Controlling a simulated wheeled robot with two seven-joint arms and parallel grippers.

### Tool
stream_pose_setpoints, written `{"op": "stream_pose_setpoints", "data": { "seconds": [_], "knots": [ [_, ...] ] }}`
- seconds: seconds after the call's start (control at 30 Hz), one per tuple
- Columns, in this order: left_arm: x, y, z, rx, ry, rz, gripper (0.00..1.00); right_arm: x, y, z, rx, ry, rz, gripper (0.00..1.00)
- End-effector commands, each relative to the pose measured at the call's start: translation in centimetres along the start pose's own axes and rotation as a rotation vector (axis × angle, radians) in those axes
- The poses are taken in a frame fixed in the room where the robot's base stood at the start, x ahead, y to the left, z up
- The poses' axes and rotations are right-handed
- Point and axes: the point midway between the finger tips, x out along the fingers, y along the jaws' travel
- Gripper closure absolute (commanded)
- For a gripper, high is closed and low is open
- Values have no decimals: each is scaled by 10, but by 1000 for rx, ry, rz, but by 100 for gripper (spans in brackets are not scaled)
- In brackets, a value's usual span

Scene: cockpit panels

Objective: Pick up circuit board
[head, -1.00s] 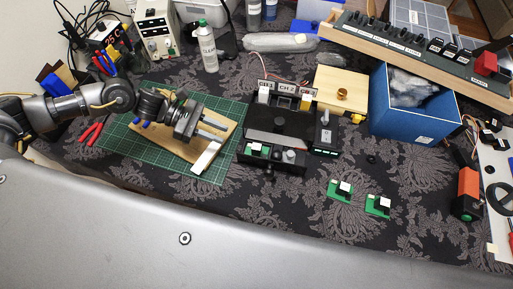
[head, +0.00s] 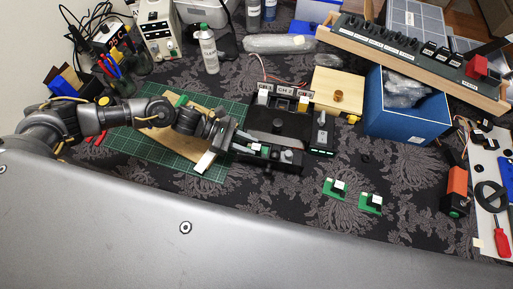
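A circuit board (head: 261,149), green with a white-topped part, sits in the front left of a black test fixture (head: 279,119). My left gripper (head: 247,147) is at the fixture's left side, its fingers apart and pointing right at this board. The fingertips are small here, and I cannot tell whether they touch it. Two more green boards with black and white parts lie on the dark cloth to the right: one circuit board (head: 335,188) and another circuit board (head: 371,203). My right gripper is not in view.
A green cutting mat (head: 150,150) with a wooden board lies under my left arm. A blue bin (head: 408,122) and a wooden box (head: 337,89) stand behind right. An orange tool (head: 456,190) lies at right. The cloth in front of the fixture is clear.

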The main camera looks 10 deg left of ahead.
Motion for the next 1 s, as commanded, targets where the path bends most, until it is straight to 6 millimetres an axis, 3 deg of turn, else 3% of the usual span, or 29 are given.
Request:
{"op": "stream_pose_setpoints", "data": {
  "seconds": [0.13,0.37,0.63,0.77,1.0],
  "knots": [
    [0,0,-1,0,0,0,73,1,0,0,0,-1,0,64],
    [0,0,0,0,0,0,100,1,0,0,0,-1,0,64],
    [-2,1,3,2,-1,1,100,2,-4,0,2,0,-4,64],
    [-8,1,18,5,-1,0,100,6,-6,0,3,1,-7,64],
    [-26,1,62,6,-1,1,100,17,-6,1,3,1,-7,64]
  ]
}}
